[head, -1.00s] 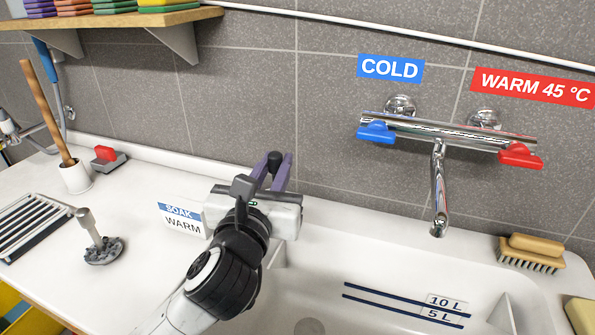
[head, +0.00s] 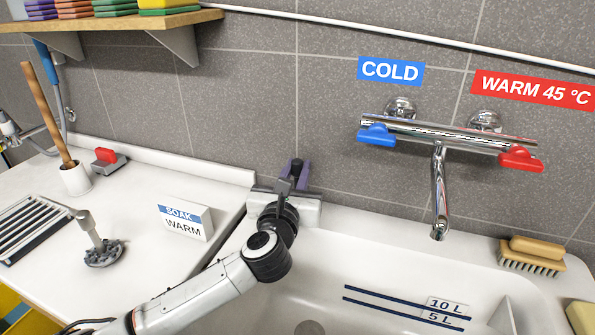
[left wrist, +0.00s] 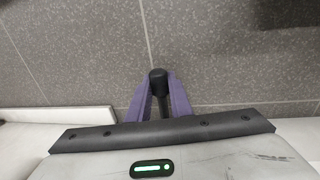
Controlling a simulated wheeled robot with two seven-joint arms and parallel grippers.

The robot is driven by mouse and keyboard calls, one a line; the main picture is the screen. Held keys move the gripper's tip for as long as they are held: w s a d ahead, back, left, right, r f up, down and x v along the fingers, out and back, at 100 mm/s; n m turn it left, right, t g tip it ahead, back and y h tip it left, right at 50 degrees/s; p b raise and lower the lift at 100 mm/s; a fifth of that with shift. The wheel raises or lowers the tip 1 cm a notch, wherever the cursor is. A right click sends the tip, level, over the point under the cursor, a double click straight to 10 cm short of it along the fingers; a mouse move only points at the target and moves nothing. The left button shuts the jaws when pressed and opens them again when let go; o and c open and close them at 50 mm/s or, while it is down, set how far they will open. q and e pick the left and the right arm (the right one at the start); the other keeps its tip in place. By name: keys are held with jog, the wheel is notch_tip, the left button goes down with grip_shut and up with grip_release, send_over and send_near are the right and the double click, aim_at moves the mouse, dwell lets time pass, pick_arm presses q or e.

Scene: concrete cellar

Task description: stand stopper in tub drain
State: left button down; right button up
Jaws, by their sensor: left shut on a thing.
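My left gripper (head: 296,174) is shut on a black-topped stopper (left wrist: 157,76), which sits between its purple fingers in the left wrist view. A grey shaft shows below the black top; the stopper's lower part is hidden. In the head view, the gripper is over the back left part of the white tub (head: 400,263), in front of the tiled wall. The tub drain (head: 310,327) shows as a grey disc at the bottom edge of the head view, below and clear of the gripper. My right gripper is not in view.
A chrome tap (head: 439,195) reaches over the tub. A SOAK WARM sign (head: 185,220) stands on the left counter near my arm, with a metal-stemmed piece (head: 100,246) farther left. A brush (head: 532,255) lies on the right rim. The tub's middle looks clear.

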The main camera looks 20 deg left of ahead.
pick_arm(q)
jog(key=shift+w, duration=0.1)
jog(key=shift+f, duration=0.1)
jog(key=c, duration=1.6)
grip_release()
jog(key=s, duration=0.4)
jog(key=s+d, duration=0.1)
jog(key=s, duration=0.7)
jog(key=shift+d+b, duration=0.25)
jog(key=shift+b, duration=0.1)
